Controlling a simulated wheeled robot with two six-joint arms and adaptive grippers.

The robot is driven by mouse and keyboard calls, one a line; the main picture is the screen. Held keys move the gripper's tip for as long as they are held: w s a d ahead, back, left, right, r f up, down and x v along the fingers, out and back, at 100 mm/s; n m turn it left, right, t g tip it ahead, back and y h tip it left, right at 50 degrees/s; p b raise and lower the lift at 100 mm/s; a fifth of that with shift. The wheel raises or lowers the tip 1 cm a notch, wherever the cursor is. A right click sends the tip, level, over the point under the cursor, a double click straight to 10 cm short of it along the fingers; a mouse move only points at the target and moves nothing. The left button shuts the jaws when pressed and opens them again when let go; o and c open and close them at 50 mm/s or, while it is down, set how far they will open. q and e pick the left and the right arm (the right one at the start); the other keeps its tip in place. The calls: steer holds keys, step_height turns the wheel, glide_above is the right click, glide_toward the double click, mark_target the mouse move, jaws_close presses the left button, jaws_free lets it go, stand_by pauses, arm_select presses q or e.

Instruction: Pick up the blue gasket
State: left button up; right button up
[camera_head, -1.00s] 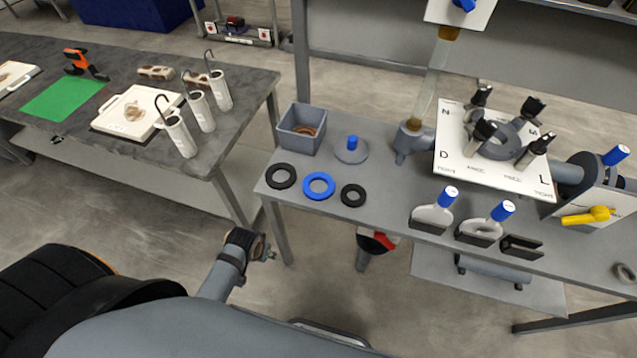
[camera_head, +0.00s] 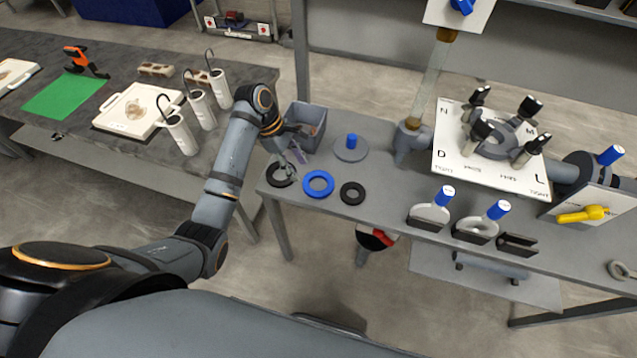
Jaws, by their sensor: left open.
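The blue gasket (camera_head: 318,172) is a flat blue ring lying on the grey bench between two black rings. My left gripper (camera_head: 294,168) is open above the left end of the bench, to the left of the blue gasket and over the left black ring (camera_head: 270,176). It partly covers that ring and the front of the grey bin. The gripper holds nothing that I can see, and the blue gasket is uncovered. My right gripper is not in view.
A second black ring (camera_head: 352,193) lies right of the blue gasket. Behind stand a grey bin (camera_head: 318,118) and a grey disc with a blue knob (camera_head: 351,142). Blue-capped handled tools (camera_head: 431,214) stand to the right. The grey bench (camera_head: 385,180) is clear between.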

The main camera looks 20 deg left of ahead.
mark_target(314, 193)
arm_select(q)
steer(key=x, duration=0.5)
steer(key=shift+d+f, duration=0.1)
steer(key=shift+d, duration=0.05)
steer(key=x, duration=0.3)
steer(key=p+x, duration=0.1)
steer(key=x, duration=0.1)
steer(key=shift+s+d, duration=0.15)
steer(key=shift+s, duration=0.1)
jaws_close()
